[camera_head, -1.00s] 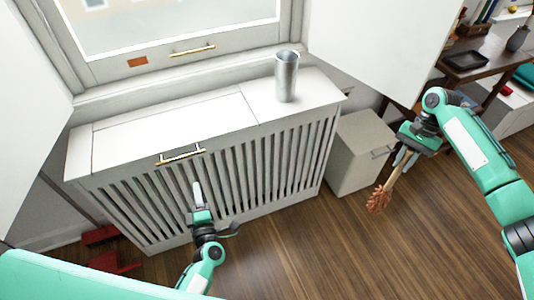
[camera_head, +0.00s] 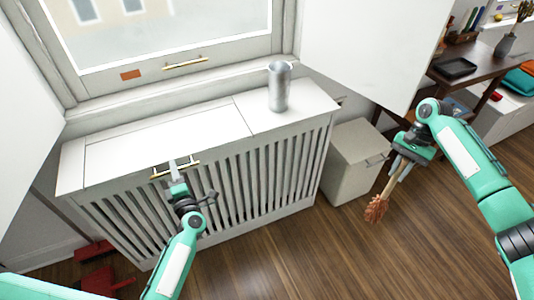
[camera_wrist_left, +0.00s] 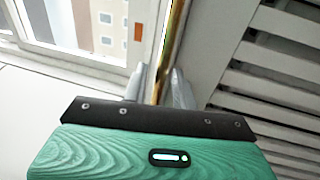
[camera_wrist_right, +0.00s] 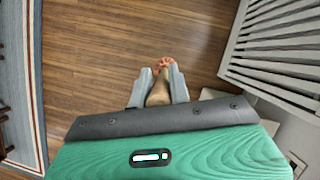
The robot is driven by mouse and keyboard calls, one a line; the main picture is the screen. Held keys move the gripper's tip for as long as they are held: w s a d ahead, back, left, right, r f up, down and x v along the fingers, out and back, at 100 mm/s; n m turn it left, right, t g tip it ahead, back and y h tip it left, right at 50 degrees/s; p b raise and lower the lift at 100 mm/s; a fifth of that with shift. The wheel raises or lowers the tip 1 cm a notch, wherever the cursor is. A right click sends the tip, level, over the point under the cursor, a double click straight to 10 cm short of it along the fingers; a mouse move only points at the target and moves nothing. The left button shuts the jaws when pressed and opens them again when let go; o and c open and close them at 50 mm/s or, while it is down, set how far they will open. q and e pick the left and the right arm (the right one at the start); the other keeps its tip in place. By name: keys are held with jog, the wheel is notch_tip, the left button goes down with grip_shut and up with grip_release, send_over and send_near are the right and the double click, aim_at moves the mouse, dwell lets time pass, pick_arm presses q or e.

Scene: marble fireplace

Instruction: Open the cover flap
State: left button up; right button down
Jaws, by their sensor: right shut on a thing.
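The cover flap (camera_head: 165,138) is a white panel set flush and lying closed in the top of the slatted radiator cover (camera_head: 225,180). Its brass handle (camera_head: 190,161) is at the front edge. My left gripper (camera_head: 172,165) is at this handle. In the left wrist view the handle (camera_wrist_left: 177,45) runs between the two fingers of my left gripper (camera_wrist_left: 158,85), which look apart. My right gripper (camera_head: 404,160) is shut on the wooden handle of a brush (camera_head: 377,207) with reddish bristles, held over the floor; the brush also shows in the right wrist view (camera_wrist_right: 160,88).
A grey metal cup (camera_head: 279,88) stands on the cover top, right of the flap. A window (camera_head: 160,30) is behind. A beige box (camera_head: 352,165) stands right of the cover. A red object (camera_head: 97,280) lies on the floor at left. The wooden floor (camera_head: 290,255) in front is mostly clear.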

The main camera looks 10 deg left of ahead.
pick_arm(q)
jog(key=shift+w+a, duration=0.15)
jog(key=shift+w, duration=0.05)
grip_shut()
